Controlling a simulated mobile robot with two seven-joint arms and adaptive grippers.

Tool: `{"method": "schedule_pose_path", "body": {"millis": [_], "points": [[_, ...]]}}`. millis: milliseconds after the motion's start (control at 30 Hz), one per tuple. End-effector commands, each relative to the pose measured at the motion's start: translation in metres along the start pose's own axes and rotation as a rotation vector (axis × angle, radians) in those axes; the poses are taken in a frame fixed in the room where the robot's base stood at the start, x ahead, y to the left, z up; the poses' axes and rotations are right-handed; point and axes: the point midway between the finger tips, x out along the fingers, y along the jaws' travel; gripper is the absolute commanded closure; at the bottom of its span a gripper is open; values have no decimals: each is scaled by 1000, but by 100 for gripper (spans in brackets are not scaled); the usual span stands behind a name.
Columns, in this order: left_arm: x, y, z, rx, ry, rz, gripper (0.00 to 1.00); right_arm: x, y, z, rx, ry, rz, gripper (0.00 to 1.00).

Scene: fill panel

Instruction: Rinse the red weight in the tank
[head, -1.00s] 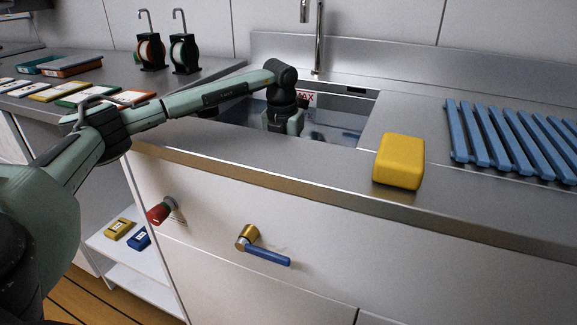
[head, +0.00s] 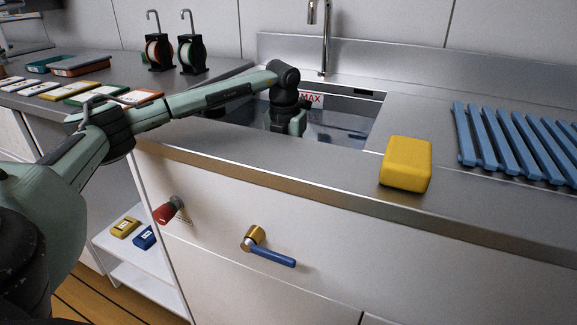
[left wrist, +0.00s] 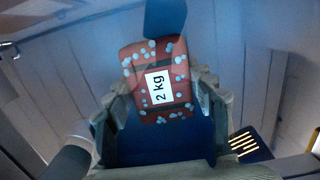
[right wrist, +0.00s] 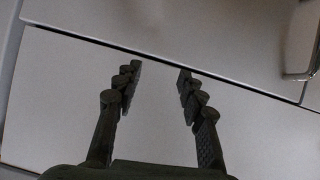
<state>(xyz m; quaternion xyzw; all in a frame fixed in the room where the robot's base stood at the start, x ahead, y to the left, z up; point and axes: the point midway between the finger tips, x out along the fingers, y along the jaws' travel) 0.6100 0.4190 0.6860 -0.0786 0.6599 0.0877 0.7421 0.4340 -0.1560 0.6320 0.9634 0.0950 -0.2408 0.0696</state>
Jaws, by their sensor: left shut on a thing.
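The red weight (left wrist: 157,88) shows in the left wrist view with a white "2 kg" label and several pale spots on its face. My left gripper (left wrist: 160,100) is shut on it, a finger on each side. In the head view my left arm reaches down into the tank (head: 350,122), a sunken basin with water and a red "MAX" sign (head: 311,99) on its far wall. The gripper and the weight are hidden there behind the front rim. My right gripper (right wrist: 155,85) is open and empty in front of pale cabinet panels.
A yellow sponge-like block (head: 406,164) lies on the counter right of the tank, near a blue slatted rack (head: 510,140). A tap (head: 325,40) stands behind the tank. A red knob (head: 167,212) and a blue-handled valve (head: 268,251) stick out from the cabinet front.

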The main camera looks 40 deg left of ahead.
Motion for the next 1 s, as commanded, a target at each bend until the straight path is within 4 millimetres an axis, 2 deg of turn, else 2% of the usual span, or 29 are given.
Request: {"method": "schedule_pose_path", "body": {"millis": [33, 433, 1000], "points": [[-6, -1, 3, -1, -11, -5, 100, 0, 0, -1, 0, 0, 0, 60], [-11, -1, 4, -1, -11, -5, 100, -2, 0, -4, 0, 0, 0, 60], [-71, -1, 11, -1, -11, -5, 100, -25, 5, -46, 0, 0, 0, 60]]}}
